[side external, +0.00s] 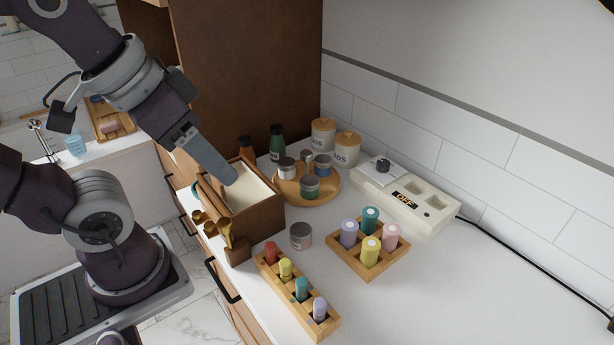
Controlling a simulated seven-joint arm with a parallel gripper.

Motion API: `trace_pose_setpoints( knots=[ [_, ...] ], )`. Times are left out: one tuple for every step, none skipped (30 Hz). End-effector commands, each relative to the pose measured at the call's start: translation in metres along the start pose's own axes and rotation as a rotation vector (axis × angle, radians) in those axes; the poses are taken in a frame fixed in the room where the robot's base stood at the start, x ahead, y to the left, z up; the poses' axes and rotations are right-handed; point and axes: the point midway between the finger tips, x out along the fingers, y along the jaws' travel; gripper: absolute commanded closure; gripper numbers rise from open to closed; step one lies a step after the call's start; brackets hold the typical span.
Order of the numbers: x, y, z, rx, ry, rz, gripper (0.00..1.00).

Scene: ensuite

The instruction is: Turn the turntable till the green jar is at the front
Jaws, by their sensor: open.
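The turntable (286,187) is a round wooden tray on the white counter, beyond the wooden box. The green jar (310,188), with a grey lid, stands on the tray's near edge in this view. A white jar (287,170) and a blue jar (323,168) stand on the tray too, with another small grey-topped container (307,158) at the back. My gripper (230,179) points down at the wooden box, left of the turntable and apart from it. It is open, with nothing seen between its fingers; one finger hides most of the other.
The wooden box (262,222) stands between my arm and the turntable. Behind the turntable are a dark green bottle (277,145) and lidded canisters (345,150). A white device (405,197) sits right. Bottle racks (368,268) and a small tin (300,236) occupy the front.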

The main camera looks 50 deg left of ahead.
Motion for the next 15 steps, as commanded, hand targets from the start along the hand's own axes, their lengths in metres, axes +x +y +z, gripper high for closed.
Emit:
trace_pose_setpoints(
  knots=[
    [0.001, -0.003, -0.016, -0.033, -0.026, -0.007, 0.5],
    [0.003, -0.005, -0.029, -0.064, -0.048, -0.013, 0.5],
    [0.008, -0.011, -0.051, -0.114, -0.081, -0.023, 0.5],
    [0.014, -0.016, -0.07, -0.158, -0.108, -0.032, 0.5],
    [0.022, -0.023, -0.088, -0.204, -0.136, -0.042, 0.5],
    [0.036, -0.033, -0.112, -0.265, -0.173, -0.056, 0.5],
    [0.048, -0.042, -0.128, -0.311, -0.2, -0.067, 0.5],
    [0.062, -0.051, -0.143, -0.355, -0.227, -0.078, 0.5],
    [0.083, -0.065, -0.161, -0.416, -0.261, -0.093, 0.5],
    [0.099, -0.076, -0.172, -0.461, -0.288, -0.105, 0.5],
    [0.117, -0.087, -0.182, -0.502, -0.311, -0.117, 0.5],
    [0.14, -0.101, -0.191, -0.554, -0.342, -0.131, 0.5],
    [0.156, -0.111, -0.196, -0.59, -0.363, -0.141, 0.5],
    [0.172, -0.12, -0.2, -0.622, -0.381, -0.151, 0.5],
    [0.19, -0.132, -0.203, -0.659, -0.402, -0.162, 0.5]
  ],
)
